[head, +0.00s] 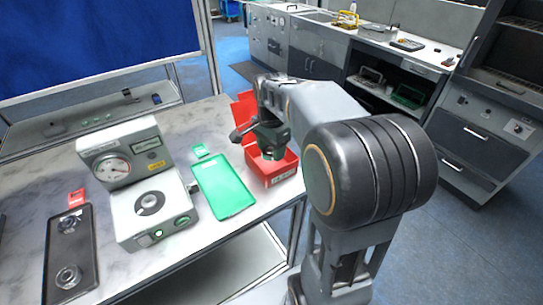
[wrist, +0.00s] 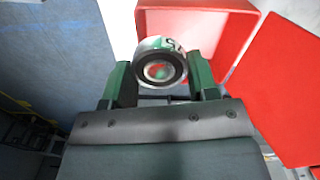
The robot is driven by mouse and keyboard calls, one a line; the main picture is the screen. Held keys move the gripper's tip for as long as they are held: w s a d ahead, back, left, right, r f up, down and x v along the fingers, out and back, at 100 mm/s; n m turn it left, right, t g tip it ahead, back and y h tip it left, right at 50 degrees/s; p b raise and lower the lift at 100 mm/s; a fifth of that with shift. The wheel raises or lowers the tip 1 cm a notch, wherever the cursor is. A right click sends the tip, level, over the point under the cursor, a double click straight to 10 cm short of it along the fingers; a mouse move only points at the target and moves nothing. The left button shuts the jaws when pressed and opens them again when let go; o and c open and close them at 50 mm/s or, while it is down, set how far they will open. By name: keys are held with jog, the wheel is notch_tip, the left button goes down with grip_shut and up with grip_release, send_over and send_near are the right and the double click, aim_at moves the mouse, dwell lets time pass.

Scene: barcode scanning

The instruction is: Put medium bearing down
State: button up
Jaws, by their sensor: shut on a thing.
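My gripper (wrist: 162,88) is shut on a round metal bearing (wrist: 160,66), held between its two green fingers in the wrist view. The bearing has a silver outer ring with dark markings and a dark inner ring. It is close to the opening of a red bin (wrist: 222,7); I cannot tell whether it is above or inside it.
A green tray (head: 222,186) lies left of the bin. A grey device with a dial (head: 150,208) stands further left. A black tray (head: 68,250) holds two round parts at the far left. Some marble table surface (head: 225,125) is clear behind the green tray.

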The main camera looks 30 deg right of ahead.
send_over(272, 167)
notch_tip(272, 167, down, 6)
jog(key=shift+w+f, duration=0.1)
jog(key=shift+f, duration=1.5)
jog(key=shift+f, duration=0.1)
jog(key=shift+f+b, duration=0.35)
jog(key=shift+f, duration=0.15)
jog(key=o, duration=1)
notch_tip(272, 167, up, 13)
jog(key=p, duration=0.1)
jog(key=s+a+f+n+t, duration=0.1)
jog(key=s+a+f+n, duration=0.1)
jog(key=s+a+n, duration=0.3)
jog(key=s+a+f+n+t, duration=0.2)
jog(key=s+a+n, duration=0.3)
jog(key=s+n, duration=0.4)
jog(key=s, duration=0.2)
jog(key=shift+s+n+t, duration=0.3)
jog(key=shift+s, duration=0.1)
